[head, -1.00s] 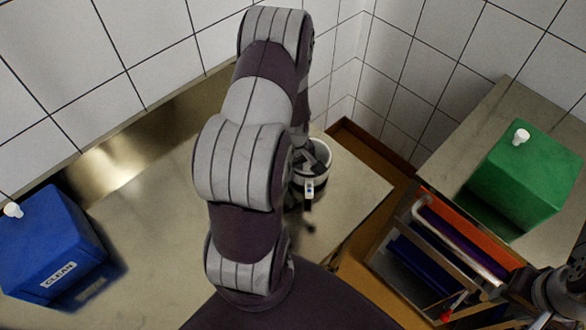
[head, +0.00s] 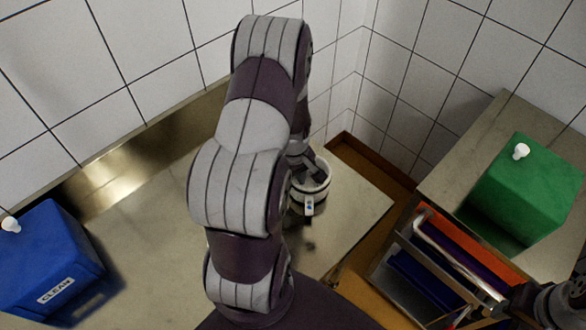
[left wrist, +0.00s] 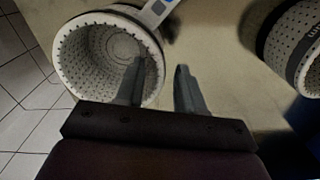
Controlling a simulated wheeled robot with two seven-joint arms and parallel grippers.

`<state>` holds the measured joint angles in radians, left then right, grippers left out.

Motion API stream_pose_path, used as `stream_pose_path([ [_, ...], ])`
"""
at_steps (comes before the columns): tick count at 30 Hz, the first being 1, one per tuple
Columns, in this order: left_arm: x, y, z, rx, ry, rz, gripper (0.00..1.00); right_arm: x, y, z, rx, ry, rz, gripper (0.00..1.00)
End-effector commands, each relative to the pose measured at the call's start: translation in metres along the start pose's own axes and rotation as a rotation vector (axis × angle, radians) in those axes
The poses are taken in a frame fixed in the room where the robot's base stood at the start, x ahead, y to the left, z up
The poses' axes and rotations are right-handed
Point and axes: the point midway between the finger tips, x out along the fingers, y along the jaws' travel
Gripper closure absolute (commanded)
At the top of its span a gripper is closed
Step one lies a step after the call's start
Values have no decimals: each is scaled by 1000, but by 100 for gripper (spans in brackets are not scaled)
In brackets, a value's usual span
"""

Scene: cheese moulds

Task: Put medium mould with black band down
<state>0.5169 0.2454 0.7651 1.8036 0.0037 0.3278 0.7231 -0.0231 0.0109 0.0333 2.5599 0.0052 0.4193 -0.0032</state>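A white perforated mould (head: 312,202) with a blue-and-white tag is at the right part of the steel table, beside my left arm. The left wrist view looks into its open mouth (left wrist: 85,50). I cannot tell whether the mould's base touches the table. A second perforated mould (left wrist: 292,38) with a dark band is to the right in the left wrist view.
The steel table (head: 150,200) meets tiled walls. A blue box marked CLEAN (head: 50,255) is at left. A green box (head: 530,195) stands on the right-hand counter (head: 470,150). An orange-edged rack (head: 440,235) is below the counter, beyond a gap.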

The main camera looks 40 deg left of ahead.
Motion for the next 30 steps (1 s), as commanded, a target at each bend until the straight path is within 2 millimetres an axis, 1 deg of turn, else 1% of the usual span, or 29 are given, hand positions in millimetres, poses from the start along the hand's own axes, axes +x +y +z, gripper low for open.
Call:
stream_pose_path([
  [1, -13, 1, -1, 0, 6, 5, 62, 3, 0, 0, 0, 0, 0, 57],
  [3, -32, 1, -1, 0, 6, 5, 62, 5, 0, 1, 0, 0, 0, 57],
  [6, -57, 1, -1, 0, 5, 4, 62, 6, 0, 1, 0, 0, 0, 57],
  [9, -75, 0, -1, 0, 3, 3, 62, 8, 0, 1, 0, 0, 0, 57],
  [12, -86, 2, 2, 20, 3, 3, 62, 8, 0, 1, 0, 0, 0, 57],
  [14, -95, 9, 18, 131, 9, 8, 62, 8, 0, 1, 0, 0, 0, 57],
  [15, -102, 17, 36, 268, 19, 17, 62, 8, 0, 1, 0, 0, 0, 57],
  [17, -113, 25, 71, 526, 38, 32, 62, 8, 0, 1, 0, 0, 0, 57],
  [18, -119, 28, 94, 696, 51, 43, 62, 8, 0, 1, 0, 0, 0, 57],
  [21, -128, 25, 138, 1048, 81, 64, 62, 8, 0, 1, 0, 0, 0, 57],
  [24, -131, 19, 160, 1235, 98, 74, 62, 8, 0, 1, 0, 0, 0, 57],
  [26, -131, 18, 164, 1270, 102, 76, 62, 8, 0, 1, 0, 0, 0, 57],
  [30, -131, 18, 163, 1270, 101, 76, 62, 8, 0, 1, 0, 0, 0, 57],
])
